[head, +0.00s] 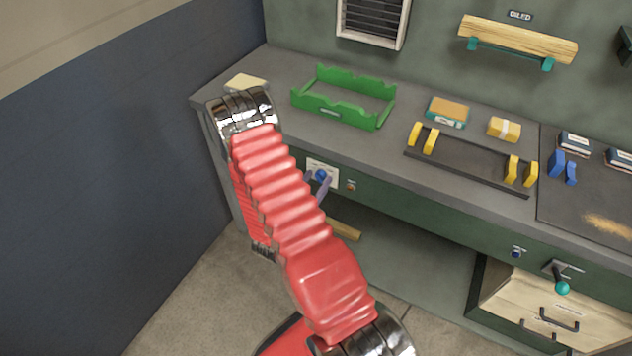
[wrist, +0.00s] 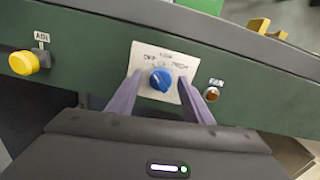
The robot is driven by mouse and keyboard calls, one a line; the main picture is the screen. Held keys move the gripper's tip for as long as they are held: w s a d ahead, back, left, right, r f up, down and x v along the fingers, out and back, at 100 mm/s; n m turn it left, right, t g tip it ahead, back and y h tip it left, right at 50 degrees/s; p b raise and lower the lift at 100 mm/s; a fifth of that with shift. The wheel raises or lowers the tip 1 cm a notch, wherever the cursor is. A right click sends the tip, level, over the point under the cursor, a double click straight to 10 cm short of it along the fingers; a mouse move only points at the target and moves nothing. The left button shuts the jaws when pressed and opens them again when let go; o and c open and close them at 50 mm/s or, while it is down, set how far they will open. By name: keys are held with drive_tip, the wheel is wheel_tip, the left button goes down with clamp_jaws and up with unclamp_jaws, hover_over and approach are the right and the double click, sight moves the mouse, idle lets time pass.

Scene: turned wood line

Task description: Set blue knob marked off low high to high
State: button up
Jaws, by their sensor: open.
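The blue knob (wrist: 160,80) sits on a white plate (wrist: 158,58) on the green front panel of the bench. The plate reads OFF at the left, a blurred word at the top and HIGH at the right. I cannot clearly tell which word the knob points to. In the wrist view my gripper (wrist: 160,83) is open, its two purple fingers either side of the knob, with gaps showing between them and it. In the head view the knob (head: 321,174) shows beside my gripper's purple fingers (head: 322,186), partly hidden by my red arm.
An orange button marked FAN (wrist: 213,90) is just right of the plate. A yellow button (wrist: 26,62) stands out at the left. Above, the bench top (head: 300,135) carries a green tray (head: 335,112) and a dark rack (head: 468,165) with yellow holders.

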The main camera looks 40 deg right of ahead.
drive_tip(key=shift+c, duration=0.4)
drive_tip(key=c, duration=1)
drive_tip(key=shift+m, duration=0.4)
drive_tip(key=shift+s+f+m, duration=0.1)
drive_tip(key=shift+m, duration=4.2)
drive_tip(key=shift+s+f+m, duration=0.1)
drive_tip(key=shift+m, duration=4.2)
